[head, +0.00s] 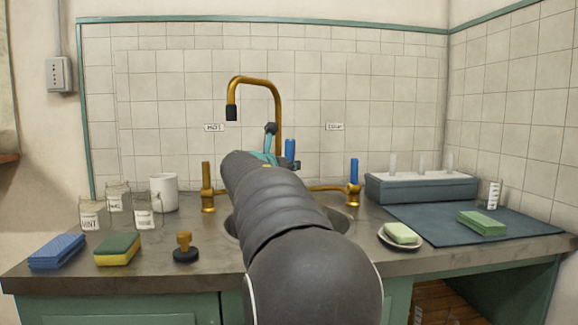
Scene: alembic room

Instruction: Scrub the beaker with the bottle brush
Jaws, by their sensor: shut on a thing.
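A clear glass beaker (490,194) with white markings stands upright on the dark mat (420,222) at the right, well apart from my gripper.
The sink (338,221) lies under my arm, with a brass faucet (278,105) and taps (207,190) behind. A soap dish (400,243) and peg rack (420,187) stand right.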

